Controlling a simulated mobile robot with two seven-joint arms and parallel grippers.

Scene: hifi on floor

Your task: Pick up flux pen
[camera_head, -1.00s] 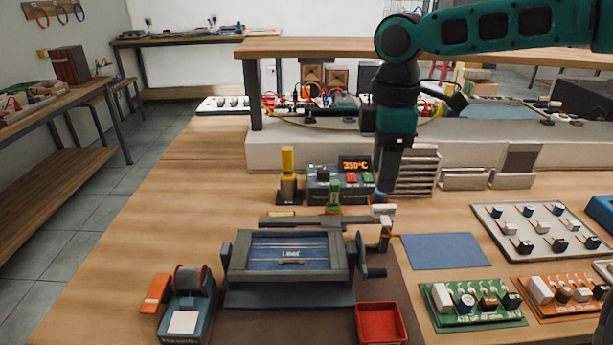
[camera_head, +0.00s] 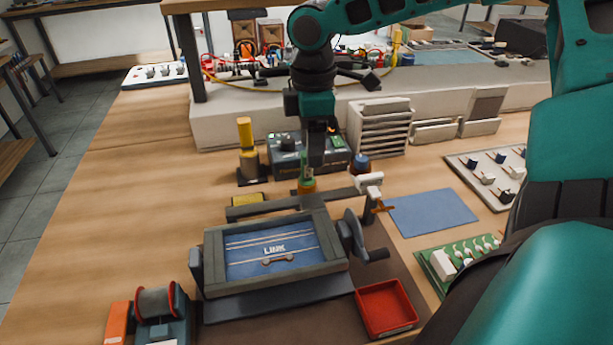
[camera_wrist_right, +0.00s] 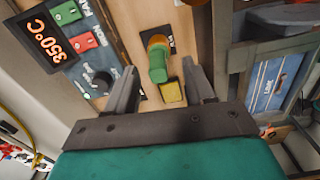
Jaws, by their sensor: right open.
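The flux pen appears to be the small green upright piece (camera_head: 307,184) behind the grey board holder (camera_head: 275,248). In the right wrist view the green pen (camera_wrist_right: 158,66) has an orange-brown round part at one end and shows between the two fingers. My right gripper (camera_head: 315,160) points down just above and behind the pen in the head view. Its jaws (camera_wrist_right: 158,75) are apart with nothing clamped between them. Whether a finger touches the pen I cannot tell. My left gripper is not in view.
A soldering station (camera_head: 285,152) stands close behind the gripper. A yellow-handled iron (camera_head: 247,147) is to its left, and a yellow sponge (camera_wrist_right: 172,92) lies beside the pen. A red tray (camera_head: 386,308) and a blue mat (camera_head: 432,212) lie right of the holder.

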